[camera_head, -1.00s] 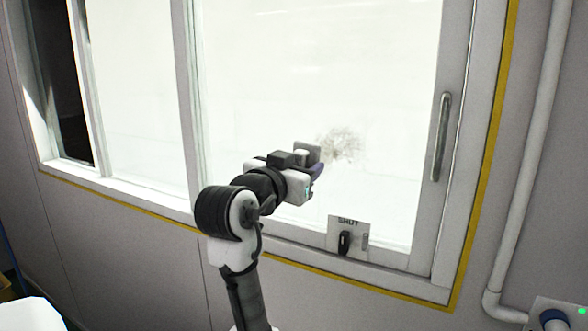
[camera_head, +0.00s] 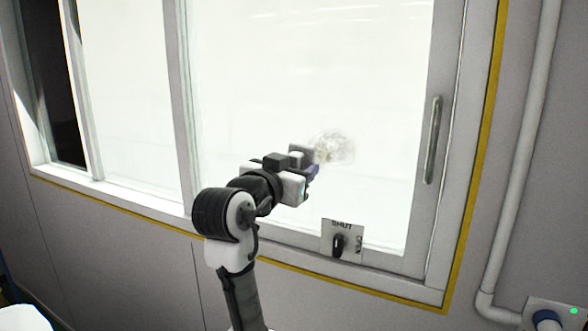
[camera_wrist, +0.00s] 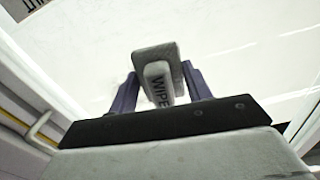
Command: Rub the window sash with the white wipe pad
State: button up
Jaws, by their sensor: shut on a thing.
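The window sash (camera_head: 410,200) is a light frame around a large bright pane. A pale, hazy smudge (camera_head: 336,147) with faint brownish traces lies on the glass, just right of my gripper. My gripper (camera_head: 308,172) is in front of the pane's lower part, its purple fingers shut on the white wipe pad (camera_head: 300,152). In the wrist view the pad (camera_wrist: 153,55) sits between both fingers, its block marked WIPE. The pad's face is turned to the glass; whether it touches cannot be told.
A vertical metal handle (camera_head: 433,140) is on the sash's right side. A plate marked SHUT and OPEN with a black knob (camera_head: 338,245) is on the lower frame, below right of my gripper. A pale pipe (camera_head: 520,180) runs down the right wall. Yellow trim (camera_head: 478,180) borders the window.

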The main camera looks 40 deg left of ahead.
aim_at(298, 149)
jog(key=shift+x, duration=0.8)
jog(key=shift+d, duration=0.1)
jog(key=shift+w+d, duration=0.45)
jog(key=shift+d, duration=1.35)
jog(key=shift+w+d, duration=0.45)
jog(key=shift+d, duration=1.3)
jog(key=shift+w+d, duration=0.45)
jog(key=shift+d, duration=1.35)
jog(key=shift+s+r+p, duration=0.1)
jog(key=shift+r+p, duration=0.35)
jog(key=shift+r, duration=0.4)
jog(key=shift+s+a, duration=0.4)
jog(key=shift+a, duration=1.4)
jog(key=shift+s+a, duration=0.4)
jog(key=shift+a, duration=1.45)
jog(key=shift+s+a, duration=0.4)
jog(key=shift+a, duration=1.4)
jog(key=shift+r, duration=0.85)
jog(key=shift+w+d+b, duration=0.15)
jog(key=shift+w+d, duration=0.3)
jog(key=shift+d, duration=1.35)
jog(key=shift+w+d+b, duration=0.15)
jog(key=shift+w+d, duration=0.3)
jog(key=shift+d, duration=1.35)
jog(key=shift+w+d+b, duration=0.15)
jog(key=shift+w+d, duration=0.25)
jog(key=shift+d, duration=1.45)
jog(key=shift+s, duration=0.15)
